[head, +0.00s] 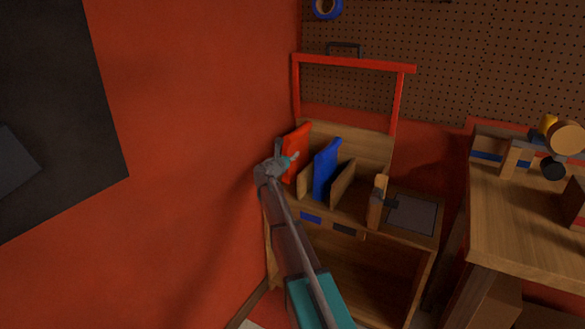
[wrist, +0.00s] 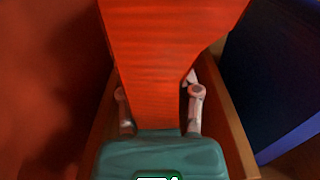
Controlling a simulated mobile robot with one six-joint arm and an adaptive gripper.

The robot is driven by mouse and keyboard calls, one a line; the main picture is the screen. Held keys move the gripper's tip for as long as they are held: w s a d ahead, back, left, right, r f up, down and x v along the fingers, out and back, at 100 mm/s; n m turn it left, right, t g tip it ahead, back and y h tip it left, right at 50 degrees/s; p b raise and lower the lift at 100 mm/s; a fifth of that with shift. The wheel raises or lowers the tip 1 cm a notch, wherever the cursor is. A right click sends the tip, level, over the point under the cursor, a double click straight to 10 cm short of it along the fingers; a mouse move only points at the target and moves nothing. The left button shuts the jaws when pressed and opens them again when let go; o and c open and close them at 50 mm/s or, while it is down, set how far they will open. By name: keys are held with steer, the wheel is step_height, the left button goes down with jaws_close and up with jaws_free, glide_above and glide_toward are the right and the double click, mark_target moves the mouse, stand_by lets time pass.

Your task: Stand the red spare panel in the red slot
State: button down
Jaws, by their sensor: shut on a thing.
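The red spare panel (head: 297,148) stands roughly upright at the left end of the wooden rack, left of the blue panel (head: 327,165). My gripper (head: 285,163) is shut on the red panel. In the wrist view the panel (wrist: 168,60) fills the middle, with a finger on each side of my gripper (wrist: 160,106). Wooden walls show on both sides of the panel, so it is over or in the leftmost compartment. Its lower edge and the slot floor are hidden, so I cannot tell whether it rests there. No red slot marking shows.
A wooden divider (head: 342,183) stands right of the blue panel. The cart has a red frame (head: 355,64) and a dark tray (head: 411,215) at right. The red wall (head: 200,130) is close on the left. A workbench (head: 525,225) stands farther right.

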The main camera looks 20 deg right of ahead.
steer(key=shift+f, duration=0.1)
stand_by(0.3)
steer(key=shift+w+d+f+b, duration=0.1)
steer(key=shift+w+f+b, duration=0.2)
steer(key=shift+f+b, duration=0.1)
steer(key=shift+w+f+b, duration=0.15)
steer(key=shift+f+b, duration=1.45)
steer(key=shift+c, duration=1.5)
jaws_free()
steer(key=v, duration=1.2)
